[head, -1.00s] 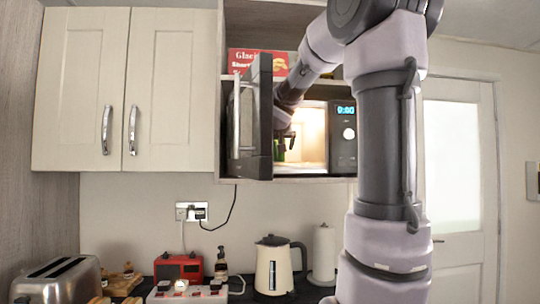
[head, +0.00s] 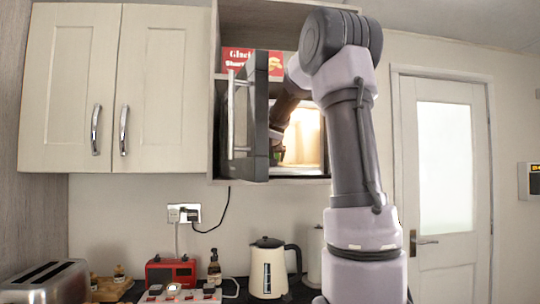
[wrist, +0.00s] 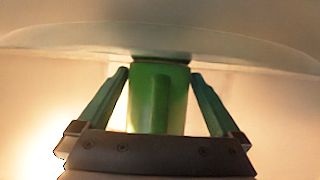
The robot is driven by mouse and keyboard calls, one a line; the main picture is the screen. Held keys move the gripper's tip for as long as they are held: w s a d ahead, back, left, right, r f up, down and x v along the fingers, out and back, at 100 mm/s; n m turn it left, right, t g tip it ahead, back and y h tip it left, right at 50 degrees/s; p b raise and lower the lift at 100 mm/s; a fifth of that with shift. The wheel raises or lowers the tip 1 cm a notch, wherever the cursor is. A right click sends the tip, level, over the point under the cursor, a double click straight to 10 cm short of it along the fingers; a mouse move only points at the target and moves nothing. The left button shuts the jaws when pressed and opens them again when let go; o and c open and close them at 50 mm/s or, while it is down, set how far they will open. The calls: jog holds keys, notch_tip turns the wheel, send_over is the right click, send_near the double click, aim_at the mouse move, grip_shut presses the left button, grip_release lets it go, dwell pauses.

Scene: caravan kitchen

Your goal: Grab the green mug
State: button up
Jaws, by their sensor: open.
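The green mug (wrist: 143,98) is inside the lit microwave. In the wrist view it stands between the two fingers of my gripper (wrist: 159,76), with a darker vertical strip, seemingly its handle, facing the camera. The fingers are open, one on each side, with gaps visible between them and the mug. In the head view my gripper (head: 278,152) is inside the microwave opening, partly hidden by the open door and my arm. Only a small dark green patch shows there, and I cannot tell whether it is the mug or a finger.
The microwave door (head: 256,120) stands open to the left of my forearm. A red box (head: 240,60) lies above the microwave. Below are a kettle (head: 267,270), a red radio (head: 172,271) and a toaster (head: 45,285). A pale curved glassy edge (wrist: 60,38) crosses the wrist view.

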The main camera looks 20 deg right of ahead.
jog(key=shift+w, duration=0.1)
grip_shut()
jog(key=shift+r, duration=0.1)
dwell(0.3)
jog(key=shift+s+r, duration=0.2)
jog(key=shift+r, duration=0.1)
notch_tip(320, 180, up, 6)
jog(key=shift+f, duration=0.15)
jog(key=shift+s+r, duration=0.1)
jog(key=shift+r, duration=0.25)
jog(key=s+a, duration=0.1)
jog(key=s, duration=1.8)
jog(key=shift+s+a, duration=0.15)
jog(key=shift+a, duration=0.1)
jog(key=shift+f, duration=0.1)
dwell(1.0)
